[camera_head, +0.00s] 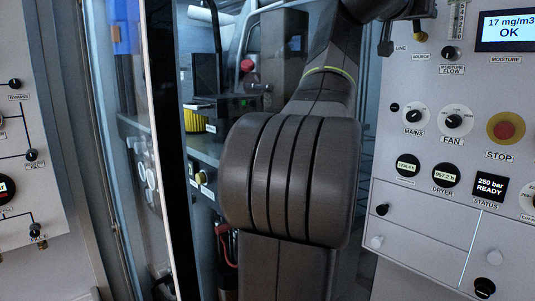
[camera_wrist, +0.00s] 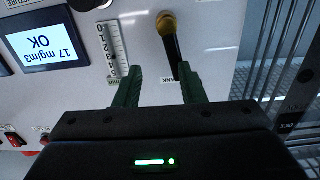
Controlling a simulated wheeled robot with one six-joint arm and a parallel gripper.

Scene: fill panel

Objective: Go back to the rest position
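My gripper (camera_wrist: 160,75) shows in the wrist view with its two dark green fingers apart and nothing held between them. A lever with a brass-coloured end and a black handle (camera_wrist: 170,38) is on the panel just beyond the fingertips, close to the right finger. Whether they touch I cannot tell. In the head view my arm fills the middle and runs up to the top edge, so most of my gripper is out of frame or hidden there.
The control panel (camera_head: 400,168) at right carries a moisture display (camera_head: 513,31), a fan knob (camera_head: 453,121) and a red stop button (camera_head: 505,131). A flow scale (camera_wrist: 113,48) is beside the lever. Another panel (camera_head: 25,190) is at left. Shelved equipment (camera_head: 195,120) stands behind my arm.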

